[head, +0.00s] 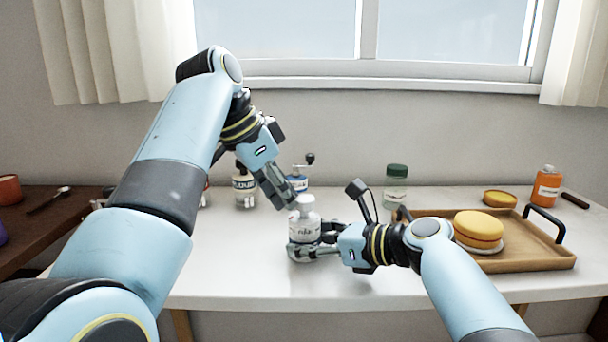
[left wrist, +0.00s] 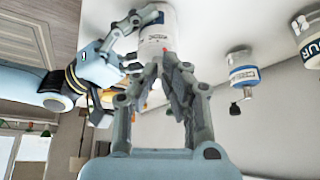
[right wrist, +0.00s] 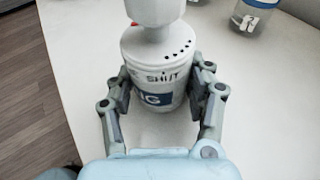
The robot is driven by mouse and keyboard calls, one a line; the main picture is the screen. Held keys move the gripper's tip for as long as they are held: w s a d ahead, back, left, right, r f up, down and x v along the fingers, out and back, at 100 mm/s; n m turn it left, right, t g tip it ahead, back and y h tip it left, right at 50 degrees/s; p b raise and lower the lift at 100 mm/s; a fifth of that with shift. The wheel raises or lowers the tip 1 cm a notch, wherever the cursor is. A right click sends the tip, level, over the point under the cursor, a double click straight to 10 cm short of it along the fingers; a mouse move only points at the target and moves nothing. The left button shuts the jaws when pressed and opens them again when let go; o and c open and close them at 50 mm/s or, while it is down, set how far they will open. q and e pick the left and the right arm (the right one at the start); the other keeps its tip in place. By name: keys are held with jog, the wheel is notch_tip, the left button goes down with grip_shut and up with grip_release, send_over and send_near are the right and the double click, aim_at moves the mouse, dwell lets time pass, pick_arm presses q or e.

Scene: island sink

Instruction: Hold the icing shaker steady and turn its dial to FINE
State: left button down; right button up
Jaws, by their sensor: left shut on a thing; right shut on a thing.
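The white icing shaker (head: 304,228) stands upright on the pale counter. In the right wrist view its blue label (right wrist: 152,98) ends in "NG", and the word "SHUT" shows on the white top, near a row of small dark holes (right wrist: 178,50). My right gripper (right wrist: 160,95) is shut around the lower body, one finger on each side. My left gripper (head: 292,203) comes down from the upper left and is shut at the shaker's narrow top. In the left wrist view its fingers (left wrist: 176,80) converge in front of the shaker (left wrist: 157,35) and hide their contact.
A wooden tray (head: 545,259) with a yellow cake (head: 479,227) is on the right. A green-lidded jar (head: 396,186), a flour jar (head: 245,187) and a blue-labelled container (head: 299,180) stand behind. An orange bottle (head: 547,186) is far right. The counter's front is clear.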

pick_arm(q)
jog(key=shift+s+d+f, duration=0.25)
jog(key=shift+s+d, duration=0.25)
jog(key=shift+a, duration=0.1)
jog(key=shift+s+a+r, duration=0.15)
jog(key=shift+s+a, duration=0.05)
jog(key=shift+a, duration=0.1)
notch_tip(320, 180, up, 6)
dwell(0.5)
jog(key=shift+w+r, duration=0.1)
jog(key=shift+w, duration=0.05)
jog(key=shift+w+a+f, duration=0.15)
jog(key=shift+w+f, duration=0.05)
jog(key=shift+f, duration=0.85)
jog(key=shift+w+a+f, duration=0.1)
jog(key=shift+w+f, duration=0.1)
jog(key=shift+f, duration=0.8)
jog(key=shift+w+a+f, duration=0.15)
jog(key=shift+w+f, duration=0.05)
jog(key=shift+f, duration=0.85)
